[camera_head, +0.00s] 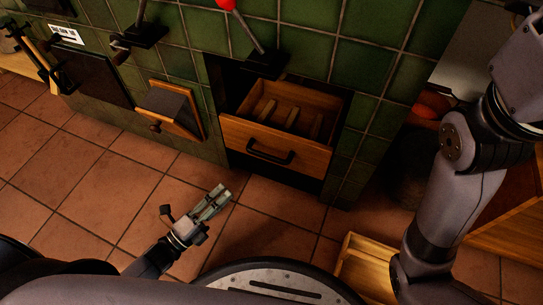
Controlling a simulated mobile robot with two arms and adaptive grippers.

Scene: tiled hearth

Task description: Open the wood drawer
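The wood drawer (275,148) sits low in the green tiled hearth and is pulled out. Its inside shows, with several wood pieces (290,115) lying in it. A dark bar handle (270,154) is on its front. My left gripper (221,192) is in front of the hearth, below and to the left of the handle, apart from the drawer. Its fingers look close together, but I cannot tell whether they are shut. My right arm (443,190) comes down at the right side; its gripper is not visible.
A small wooden flap (172,112) with a knob stands tilted out to the left of the drawer. A red-knobbed lever (243,22) is above the drawer. A wooden box (367,262) stands on the floor at the lower right. Terracotta floor tiles (100,185) at left are clear.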

